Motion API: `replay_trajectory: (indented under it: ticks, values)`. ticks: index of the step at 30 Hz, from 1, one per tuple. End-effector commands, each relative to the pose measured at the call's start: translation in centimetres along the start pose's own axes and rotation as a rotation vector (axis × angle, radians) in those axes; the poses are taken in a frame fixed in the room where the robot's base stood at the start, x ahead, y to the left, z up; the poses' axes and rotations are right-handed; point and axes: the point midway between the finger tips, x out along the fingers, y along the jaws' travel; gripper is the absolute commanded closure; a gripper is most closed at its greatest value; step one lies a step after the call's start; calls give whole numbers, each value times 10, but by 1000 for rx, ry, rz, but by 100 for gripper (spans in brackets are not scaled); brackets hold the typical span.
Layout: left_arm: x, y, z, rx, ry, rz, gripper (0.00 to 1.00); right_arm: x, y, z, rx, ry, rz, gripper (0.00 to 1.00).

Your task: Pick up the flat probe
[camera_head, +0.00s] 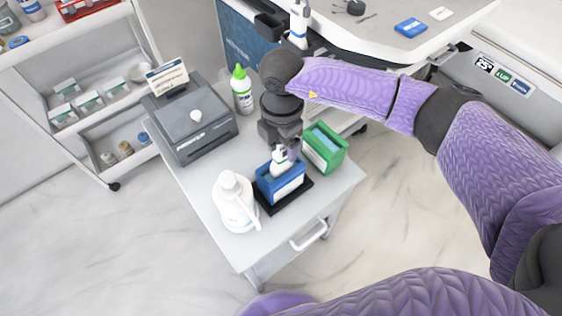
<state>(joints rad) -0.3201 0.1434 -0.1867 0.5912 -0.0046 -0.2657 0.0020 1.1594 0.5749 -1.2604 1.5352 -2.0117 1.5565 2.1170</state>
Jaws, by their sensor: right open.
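A white probe (280,158) stands upright in a blue holder (283,188) on the grey cart; I take it for the flat probe, though its lower end is hidden inside the holder. My right gripper (281,149) reaches down over it from above, with its dark wrist over the holder. The gripper is open around or right beside the probe's top; the fingers are small and partly hidden, so I cannot tell whether they touch it. My left gripper is out of view.
On the cart (200,188) stand a white bottle (235,203), a green box (325,150), a green-capped bottle (242,92) and a dark grey device (190,125). A shelf unit (85,62) is at left, a white-topped console (400,52) behind.

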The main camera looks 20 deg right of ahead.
Motion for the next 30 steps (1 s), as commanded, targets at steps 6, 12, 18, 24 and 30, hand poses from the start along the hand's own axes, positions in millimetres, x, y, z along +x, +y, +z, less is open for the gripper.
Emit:
replay_trajectory:
  ticks: [6, 12, 18, 24, 30]
  values:
    - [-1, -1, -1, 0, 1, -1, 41, -2, 0, 0, 0, 1, 1, 55]
    - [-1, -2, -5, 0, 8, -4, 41, -2, 0, 0, 0, 1, 1, 97]
    - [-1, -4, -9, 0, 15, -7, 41, -2, 0, 0, 0, 1, 1, 100]
    - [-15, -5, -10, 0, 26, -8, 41, -30, 1, 0, -1, 0, 5, 100]
    - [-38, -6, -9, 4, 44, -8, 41, -83, 1, 0, -1, 0, 7, 100]
